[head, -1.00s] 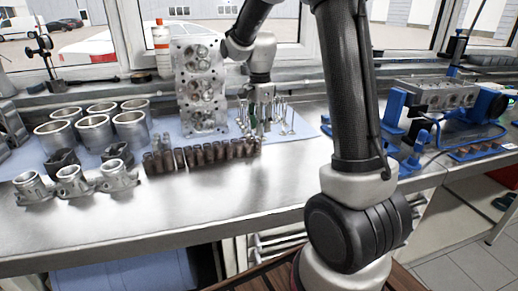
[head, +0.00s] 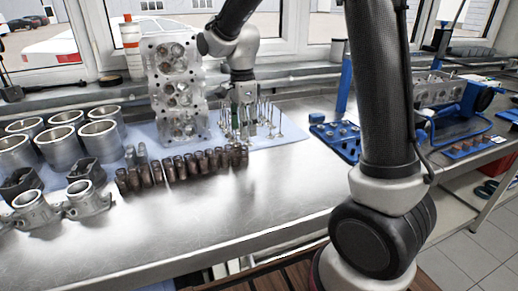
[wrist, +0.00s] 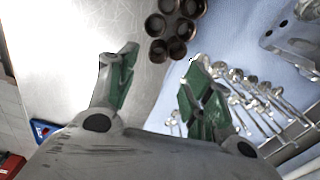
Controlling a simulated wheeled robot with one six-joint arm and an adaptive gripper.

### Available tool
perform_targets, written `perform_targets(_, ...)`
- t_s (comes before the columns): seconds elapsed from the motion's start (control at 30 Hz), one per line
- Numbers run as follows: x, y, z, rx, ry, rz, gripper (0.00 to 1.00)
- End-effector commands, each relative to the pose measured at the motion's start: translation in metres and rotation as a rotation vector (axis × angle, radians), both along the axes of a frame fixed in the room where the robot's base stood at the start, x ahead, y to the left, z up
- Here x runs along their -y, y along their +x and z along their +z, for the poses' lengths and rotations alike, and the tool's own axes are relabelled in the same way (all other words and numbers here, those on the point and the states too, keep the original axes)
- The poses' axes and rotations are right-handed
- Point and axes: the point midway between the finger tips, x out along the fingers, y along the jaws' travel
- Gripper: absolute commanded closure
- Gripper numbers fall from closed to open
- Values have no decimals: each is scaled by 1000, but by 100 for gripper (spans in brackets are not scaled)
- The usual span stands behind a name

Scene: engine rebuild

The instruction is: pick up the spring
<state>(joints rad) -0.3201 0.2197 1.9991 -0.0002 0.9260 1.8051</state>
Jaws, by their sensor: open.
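Several brown, hollow cylinders (head: 185,165) stand in a double row at the front edge of the blue mat; they look like the springs, but coils are too small to make out. Some show from above in the wrist view (wrist: 178,48), just beyond my fingertips. In the head view my gripper (head: 244,130) is low, behind the row's right end and among the valves. Its exact height is unclear.
Upright valves (head: 268,118) crowd close to my gripper's right in the head view. The cylinder head (head: 177,90) stands behind the row, left of my wrist. Cylinder liners (head: 62,145) and metal housings (head: 88,200) are at left. The bench (head: 240,205) in front is bare.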

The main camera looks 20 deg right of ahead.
Motion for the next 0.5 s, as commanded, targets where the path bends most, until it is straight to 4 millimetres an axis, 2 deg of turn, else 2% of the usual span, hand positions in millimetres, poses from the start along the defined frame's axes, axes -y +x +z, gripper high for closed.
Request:
perform_targets(0.17,0,0,-7,2,1,-43,49)
perform_targets(0.5,-3,-4,-53,-2,0,-44,49)
